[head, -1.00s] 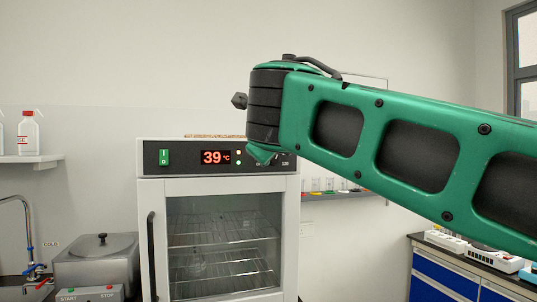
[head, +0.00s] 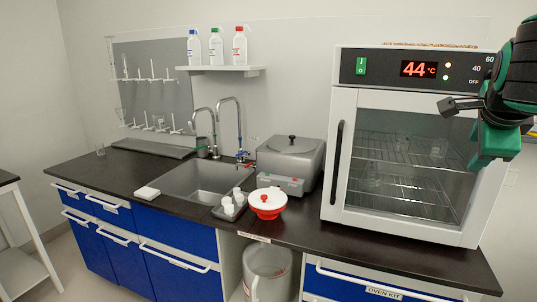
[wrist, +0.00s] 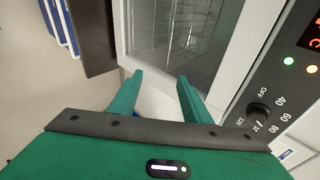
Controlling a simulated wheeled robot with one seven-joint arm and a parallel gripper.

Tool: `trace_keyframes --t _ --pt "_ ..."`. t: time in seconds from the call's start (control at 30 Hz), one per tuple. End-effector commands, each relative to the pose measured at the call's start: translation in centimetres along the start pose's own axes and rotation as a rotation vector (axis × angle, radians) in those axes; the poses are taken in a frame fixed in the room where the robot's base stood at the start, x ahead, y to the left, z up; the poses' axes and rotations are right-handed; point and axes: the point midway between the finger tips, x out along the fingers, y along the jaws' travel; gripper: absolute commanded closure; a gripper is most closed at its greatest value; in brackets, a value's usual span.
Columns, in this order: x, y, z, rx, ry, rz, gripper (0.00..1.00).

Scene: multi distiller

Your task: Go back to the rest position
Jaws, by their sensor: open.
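My gripper (wrist: 160,84) is open and empty in the wrist view, its two green fingers spread apart in front of the oven. In the head view, the green end of my arm shows at the right edge, in front of the oven's right side, and partly hides the control panel. The white oven (head: 350,165) stands on the black counter with its glass door (head: 400,165) shut. Its red display (head: 419,69) reads 44 °C. A temperature dial (wrist: 259,112) on the panel shows in the wrist view, close to the right finger. Glassware is dimly visible on the wire racks inside.
Left of the oven are a grey bath (head: 290,160), a red-and-white round container (head: 267,203), a small tray with white items (head: 231,206) and a sink (head: 205,182). Several bottles stand on a wall shelf (head: 220,70). Open floor shows at the lower left.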

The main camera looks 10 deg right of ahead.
Motion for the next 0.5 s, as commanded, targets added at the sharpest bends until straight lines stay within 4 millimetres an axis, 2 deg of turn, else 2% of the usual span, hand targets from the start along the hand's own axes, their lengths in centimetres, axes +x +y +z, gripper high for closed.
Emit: trace_keyframes --t 0.2,0.5 --pt "2.8 6.5 0.5 -0.350 -0.057 0.174 0.56" --pt "4.7 15.8 1.0 -0.822 -0.234 0.383 0.56"
